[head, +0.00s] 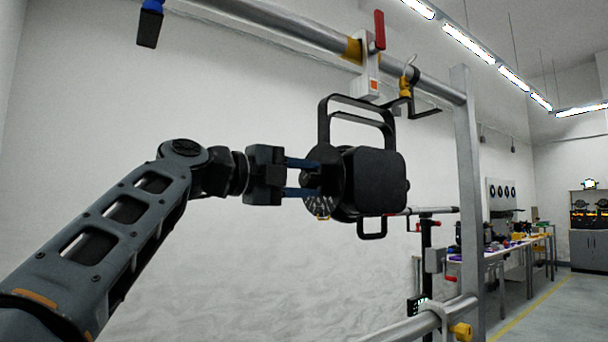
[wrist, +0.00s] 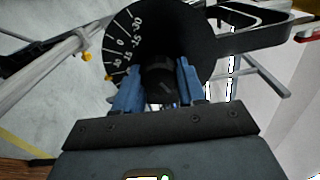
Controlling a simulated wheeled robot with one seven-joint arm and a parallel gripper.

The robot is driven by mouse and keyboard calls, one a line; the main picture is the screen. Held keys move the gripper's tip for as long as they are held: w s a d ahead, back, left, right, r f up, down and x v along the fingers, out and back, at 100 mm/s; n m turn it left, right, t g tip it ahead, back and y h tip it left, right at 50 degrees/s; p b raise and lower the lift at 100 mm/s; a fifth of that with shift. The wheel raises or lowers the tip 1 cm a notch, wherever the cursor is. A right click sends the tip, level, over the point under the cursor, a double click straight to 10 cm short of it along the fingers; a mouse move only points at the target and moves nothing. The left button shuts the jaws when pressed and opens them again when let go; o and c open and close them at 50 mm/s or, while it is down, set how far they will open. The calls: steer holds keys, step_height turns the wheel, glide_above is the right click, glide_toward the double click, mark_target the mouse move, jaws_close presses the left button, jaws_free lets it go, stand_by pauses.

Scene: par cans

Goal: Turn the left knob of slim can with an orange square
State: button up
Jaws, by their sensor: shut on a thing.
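The slim can (head: 375,182) is a black lamp hanging in its yoke (head: 360,108) from a clamp on the upper pipe. An orange square (head: 374,85) shows on the clamp's white block. A round dial plate with white degree marks is on the can's left side, and it also shows in the wrist view (wrist: 122,42). The black left knob (wrist: 160,80) stands at the dial's middle. My gripper (head: 309,179) comes from the left, its two blue fingers on either side of the knob and shut on it. The fingers hide part of the knob.
The silver upper pipe (head: 280,30) carries a red-handled clamp (head: 379,30) and a yellow-knobbed hook clamp (head: 406,87). An upright post (head: 470,200) stands to the right, with a lower pipe (head: 425,322). A workbench (head: 510,248) lies farther back. Space below the can's left side is open.

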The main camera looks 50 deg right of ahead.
steer(key=shift+f+n, duration=0.1)
steer(key=shift+n, duration=0.4)
steer(key=o, duration=1)
steer(key=shift+o, duration=0.2)
steer(key=v, duration=0.7)
steer(key=shift+a+b, duration=0.4)
steer(key=shift+b, duration=0.05)
steer(key=shift+w, duration=0.15)
